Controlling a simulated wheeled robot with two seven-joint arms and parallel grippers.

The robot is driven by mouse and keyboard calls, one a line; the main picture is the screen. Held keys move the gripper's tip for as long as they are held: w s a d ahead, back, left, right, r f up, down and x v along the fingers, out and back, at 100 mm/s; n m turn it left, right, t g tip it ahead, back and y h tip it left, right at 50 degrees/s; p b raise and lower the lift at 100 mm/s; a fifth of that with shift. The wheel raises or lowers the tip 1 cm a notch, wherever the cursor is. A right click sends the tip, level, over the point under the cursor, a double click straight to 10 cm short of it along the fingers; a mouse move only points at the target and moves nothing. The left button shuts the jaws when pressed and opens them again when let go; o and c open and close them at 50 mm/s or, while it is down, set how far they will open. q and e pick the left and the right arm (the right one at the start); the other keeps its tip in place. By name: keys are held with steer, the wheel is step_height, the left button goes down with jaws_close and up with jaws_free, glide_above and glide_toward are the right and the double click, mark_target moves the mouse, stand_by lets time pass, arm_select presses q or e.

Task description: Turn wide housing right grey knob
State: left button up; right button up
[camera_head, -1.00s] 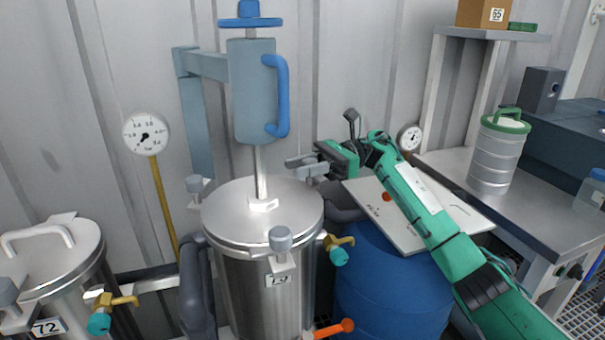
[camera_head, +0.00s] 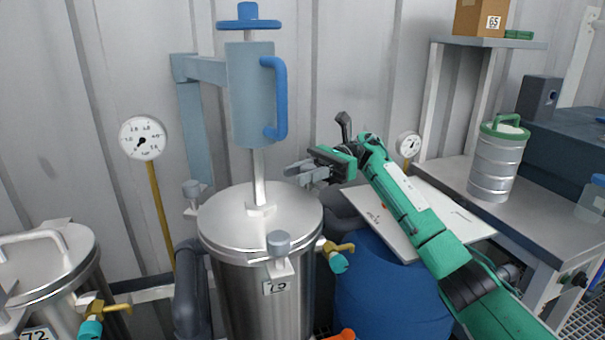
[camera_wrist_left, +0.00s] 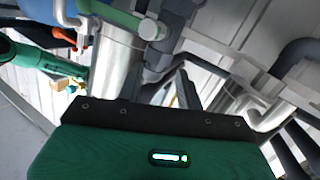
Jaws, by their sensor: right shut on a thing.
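The fingers mostly hide that knob. My left gripper is out of the head view.
A blue barrel (camera_head: 385,300) with a white board (camera_head: 400,240) on top stands under my right arm. A yellow valve with a teal knob (camera_head: 337,260) sticks out beside the housing. A blue-handled lifting column (camera_head: 250,95) rises above the lid. Another vessel (camera_head: 45,265) stands at left.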

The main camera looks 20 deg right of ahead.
steer(key=o, duration=1)
steer(key=shift+c, duration=0.2)
steer(key=shift+d, duration=0.15)
arm_select(q)
steer(key=shift+s+d+f, duration=0.1)
steer(key=shift+s+f, duration=0.1)
steer(key=shift+f, duration=0.1)
arm_select(e)
steer(key=v, duration=1.3)
steer(key=shift+d, duration=0.25)
arm_select(q)
steer(key=shift+w+r, duration=0.1)
arm_select(e)
steer(key=shift+w+f, duration=0.1)
